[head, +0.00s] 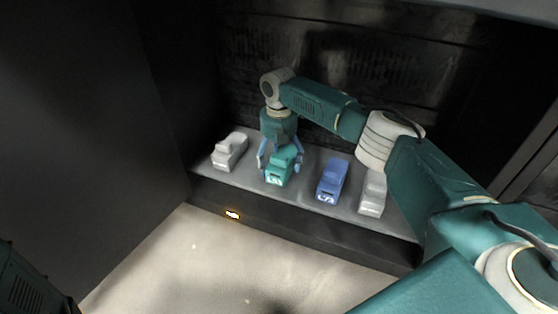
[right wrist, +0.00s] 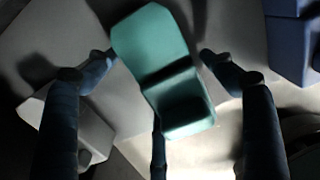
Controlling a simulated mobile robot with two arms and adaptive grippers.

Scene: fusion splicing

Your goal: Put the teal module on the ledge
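The teal module (head: 279,168) is at the grey ledge (head: 252,180), between a white module and a blue one. I cannot tell for sure whether its whole base touches the ledge. My right gripper (head: 280,160) points down over it, with blue fingers on both sides. In the right wrist view the teal module (right wrist: 165,75) lies between the fingers of the right gripper (right wrist: 158,57). The fingertips are close to its sides with small gaps, so the gripper looks open around it. My left gripper is not in view.
A white module (head: 230,151) stands left on the ledge. A blue module (head: 332,181) and a pale grey module (head: 373,193) stand to the right. A dark wall rises behind. A small lit label (head: 232,214) is on the ledge's front face.

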